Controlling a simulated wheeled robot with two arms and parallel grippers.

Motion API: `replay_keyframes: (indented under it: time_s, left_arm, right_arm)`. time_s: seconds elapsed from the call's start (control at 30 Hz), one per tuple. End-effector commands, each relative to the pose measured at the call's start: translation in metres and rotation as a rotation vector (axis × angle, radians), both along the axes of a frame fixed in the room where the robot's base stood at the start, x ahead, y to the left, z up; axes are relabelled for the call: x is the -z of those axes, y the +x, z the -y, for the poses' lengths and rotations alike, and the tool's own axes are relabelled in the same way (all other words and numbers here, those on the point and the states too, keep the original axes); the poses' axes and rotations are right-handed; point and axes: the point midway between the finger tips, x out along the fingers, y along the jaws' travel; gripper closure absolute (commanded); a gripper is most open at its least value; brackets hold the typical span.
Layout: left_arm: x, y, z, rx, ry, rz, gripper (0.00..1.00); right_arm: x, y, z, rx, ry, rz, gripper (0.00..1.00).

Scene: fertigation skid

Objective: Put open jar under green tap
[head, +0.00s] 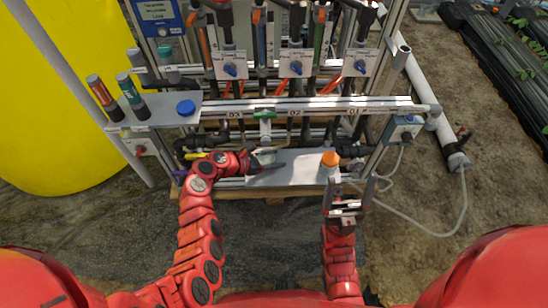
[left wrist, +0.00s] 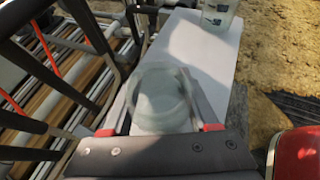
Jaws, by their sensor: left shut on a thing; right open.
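The open jar, clear glass without a lid, sits between the fingers of my left gripper (left wrist: 162,125) in the left wrist view (left wrist: 160,95). In the head view my left gripper (head: 268,163) is shut on this jar, which is small and mostly hidden there, at the left end of the grey shelf (head: 290,176). The green tap (head: 264,114) is on the rail just above the jar in the picture. I cannot tell whether the jar rests on the shelf or is exactly below the spout. My right gripper (head: 348,192) is open and empty, in front of the shelf's right end.
An orange-lidded jar (head: 330,160) stands at the shelf's right end; it also shows in the left wrist view (left wrist: 217,14). Pipes and valves fill the back. The shelf's middle is clear.

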Motion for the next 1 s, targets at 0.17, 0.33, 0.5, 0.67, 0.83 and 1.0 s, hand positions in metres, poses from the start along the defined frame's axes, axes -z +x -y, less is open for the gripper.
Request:
replay_keyframes:
  time_s: [0.17, 0.33, 0.5, 0.67, 0.83, 1.0]
  left_arm:
    - [0.003, 0.0, 0.0, 0.0, 0.0, 0.0, 0.93]
    - [0.005, 0.0, 0.0, 0.0, 0.0, 0.001, 0.93]
    - [0.005, 0.0, 0.0, 0.0, 0.0, 0.001, 0.13]
    - [0.005, 0.0, 0.0, 0.0, 0.0, 0.001, 0.05]
    - [0.005, 0.0, -0.001, 0.0, 0.001, 0.001, 0.05]
    - [-0.003, -0.004, -0.012, -0.004, 0.0, 0.002, 0.05]
  right_arm:
    - [0.001, 0.0, 0.0, 0.0, 0.0, 0.0, 0.18]
    - [0.001, 0.0, 0.0, 0.0, 0.0, 0.0, 0.18]
    - [0.001, 0.0, 0.0, 0.0, 0.0, 0.0, 0.18]
    - [0.001, 0.0, 0.0, 0.0, 0.0, 0.0, 0.18]
    - [0.001, 0.0, 0.0, 0.0, 0.0, 0.0, 0.18]
    - [-0.004, 0.0, 0.0, 0.0, 0.0, 0.0, 0.18]
